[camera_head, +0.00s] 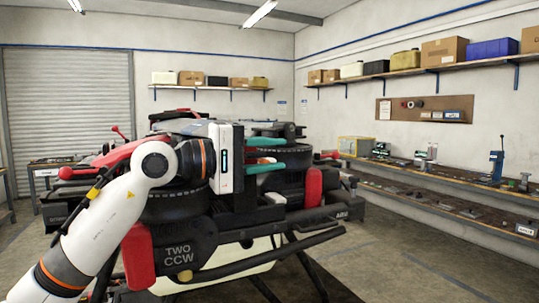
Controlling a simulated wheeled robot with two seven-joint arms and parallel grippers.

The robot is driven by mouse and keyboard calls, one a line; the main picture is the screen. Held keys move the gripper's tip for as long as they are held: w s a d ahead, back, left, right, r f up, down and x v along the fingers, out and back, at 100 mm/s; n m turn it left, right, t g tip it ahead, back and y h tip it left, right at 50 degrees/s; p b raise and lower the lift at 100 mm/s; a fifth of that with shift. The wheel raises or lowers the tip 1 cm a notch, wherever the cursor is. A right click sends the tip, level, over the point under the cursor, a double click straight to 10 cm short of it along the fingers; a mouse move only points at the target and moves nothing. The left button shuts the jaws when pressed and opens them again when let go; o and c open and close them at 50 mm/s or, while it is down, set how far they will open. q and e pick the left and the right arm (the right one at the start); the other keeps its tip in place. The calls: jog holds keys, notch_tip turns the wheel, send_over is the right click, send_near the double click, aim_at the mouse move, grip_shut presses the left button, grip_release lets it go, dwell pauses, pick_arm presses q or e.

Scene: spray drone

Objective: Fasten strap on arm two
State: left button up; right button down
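The spray drone (215,230) stands in the middle of the room, dark, with folded arms and rotor parts. The arm part marked "TWO CCW" (180,254) faces me at the lower left of it. A red padded piece (138,256) hangs at its left, and another red piece (313,187) is at the right; I cannot tell which is the strap. My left gripper (266,155) is over the drone's middle and points right. Its two teal fingers are apart, one above the other. A small orange and white piece shows between or behind them. My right gripper is out of view.
A long workbench (450,195) with tools runs along the right wall, with a shelf of boxes (430,66) above. A roller door (66,95) and another bench (50,168) are at the left. The floor at the right front is clear.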

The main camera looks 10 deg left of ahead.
pick_arm(q)
jog(key=shift+s+a+f, duration=0.1)
jog(key=shift+s+a, duration=0.1)
jog(key=shift+a, duration=0.15)
jog(key=b+v, duration=0.3)
jog(key=v, duration=0.8)
jog(key=shift+b, duration=0.4)
jog(key=shift+c, duration=0.5)
